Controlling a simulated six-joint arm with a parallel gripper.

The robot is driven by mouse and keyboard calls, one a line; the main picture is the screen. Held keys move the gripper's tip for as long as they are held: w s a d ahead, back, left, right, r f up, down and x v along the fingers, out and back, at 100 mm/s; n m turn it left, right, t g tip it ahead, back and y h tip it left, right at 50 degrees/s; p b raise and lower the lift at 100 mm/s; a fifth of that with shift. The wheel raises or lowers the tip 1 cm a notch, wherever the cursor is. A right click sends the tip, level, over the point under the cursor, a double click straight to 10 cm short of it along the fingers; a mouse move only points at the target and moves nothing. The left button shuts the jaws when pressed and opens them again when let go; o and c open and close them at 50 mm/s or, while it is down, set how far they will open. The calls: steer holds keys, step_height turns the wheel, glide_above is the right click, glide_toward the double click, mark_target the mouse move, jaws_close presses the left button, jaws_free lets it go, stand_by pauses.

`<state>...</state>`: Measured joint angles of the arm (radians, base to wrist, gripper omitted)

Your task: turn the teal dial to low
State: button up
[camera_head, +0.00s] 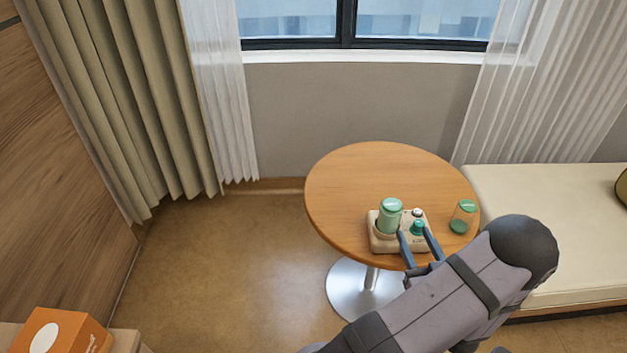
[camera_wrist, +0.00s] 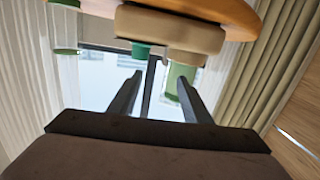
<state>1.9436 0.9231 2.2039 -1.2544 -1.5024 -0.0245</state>
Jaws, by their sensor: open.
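The teal dial (camera_head: 418,227) sits on the front right part of a beige device (camera_head: 384,245) on the round table. Its pointer and any low mark are too small to read. My gripper (camera_head: 414,234) is open, with its two fingers on either side of the dial in the head view. In the wrist view, the dial (camera_wrist: 141,50) shows beyond the fingertips (camera_wrist: 160,76), nearer the left one, under the beige device (camera_wrist: 170,32). Whether a finger touches the dial, I cannot tell.
A green-lidded container (camera_head: 391,208) stands in the device, left of the dial. A small grey-white knob (camera_head: 418,212) is behind the dial. A clear jar with a green lid (camera_head: 464,207) stands to the right. The back of the wooden table (camera_head: 375,165) is clear.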

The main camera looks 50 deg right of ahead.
steer(key=w+a+r+n+y+p, duration=0.5)
steer(key=a+r+n+y+p, duration=0.1)
steer(key=a+r+p, duration=0.15)
steer(key=w+d+r+n+g+h+b, duration=0.1)
steer(key=w+d+g, duration=0.1)
steer(key=w, duration=0.5)
steer(key=w+d+r+n+g+h+b, duration=0.1)
steer(key=w+d+g+b, duration=0.15)
steer(key=w, duration=0.45)
steer(key=w+a+m+g+b, duration=0.1)
steer(key=w+a+m+b, duration=0.4)
steer(key=a, duration=0.3)
steer(key=shift+r+m+b, duration=0.4)
steer(key=shift+b, duration=0.05)
steer(key=shift+a+f+g, duration=0.1)
steer(key=shift+g, duration=0.15)
